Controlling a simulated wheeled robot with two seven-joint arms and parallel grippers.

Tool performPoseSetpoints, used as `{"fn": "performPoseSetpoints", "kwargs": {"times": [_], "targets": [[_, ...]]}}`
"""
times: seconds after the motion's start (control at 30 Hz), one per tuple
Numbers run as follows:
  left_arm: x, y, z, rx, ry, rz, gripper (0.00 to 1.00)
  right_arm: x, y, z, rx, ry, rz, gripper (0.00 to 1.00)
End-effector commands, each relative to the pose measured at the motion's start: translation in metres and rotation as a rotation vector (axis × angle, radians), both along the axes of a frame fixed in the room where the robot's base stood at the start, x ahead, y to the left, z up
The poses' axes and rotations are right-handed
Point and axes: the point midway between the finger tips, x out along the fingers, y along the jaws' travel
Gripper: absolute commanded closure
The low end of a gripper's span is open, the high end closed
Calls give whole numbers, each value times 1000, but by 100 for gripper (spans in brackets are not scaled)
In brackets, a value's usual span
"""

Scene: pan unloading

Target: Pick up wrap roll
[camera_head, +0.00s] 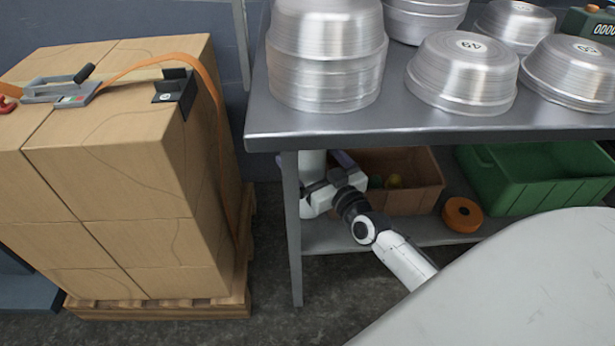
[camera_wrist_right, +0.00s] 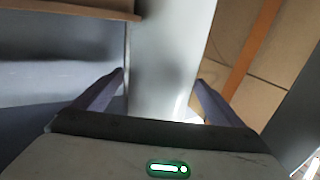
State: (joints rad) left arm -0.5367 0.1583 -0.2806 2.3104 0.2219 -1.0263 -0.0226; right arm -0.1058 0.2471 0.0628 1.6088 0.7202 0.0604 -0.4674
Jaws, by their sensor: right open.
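The wrap roll, a pale upright cylinder (camera_head: 313,162), stands on the lower shelf under the left end of the metal table, partly hidden by my right gripper. My right gripper (camera_head: 322,186) is at the roll. In the right wrist view the roll (camera_wrist_right: 172,50) fills the gap between the two dark fingers of the gripper (camera_wrist_right: 160,78). The fingers are open, one at each side of the roll. I cannot tell whether they touch it. My left gripper is in neither view.
The table top (camera_head: 390,122) with stacked metal pans is above my right arm. A brown crate (camera_head: 408,200), an orange roll (camera_head: 462,214) and a green crate (camera_head: 540,180) are on the lower shelf. Strapped boxes (camera_head: 110,180) on a pallet stand left of the table leg (camera_head: 293,235).

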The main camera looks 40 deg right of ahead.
Motion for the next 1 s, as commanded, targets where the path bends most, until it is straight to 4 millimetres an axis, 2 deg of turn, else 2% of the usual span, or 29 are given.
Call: {"fn": "performPoseSetpoints", "kwargs": {"times": [0.23,0.27,0.73,0.77,1.0], "targets": [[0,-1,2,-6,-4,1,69,3,0,0,0,1,0,9],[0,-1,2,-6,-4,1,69,3,0,0,0,1,0,12],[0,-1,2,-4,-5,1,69,2,0,0,0,1,0,91],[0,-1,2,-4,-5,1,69,3,-1,6,-1,-11,-2,93],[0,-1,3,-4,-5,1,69,3,-1,6,-1,-10,-2,93]]}}
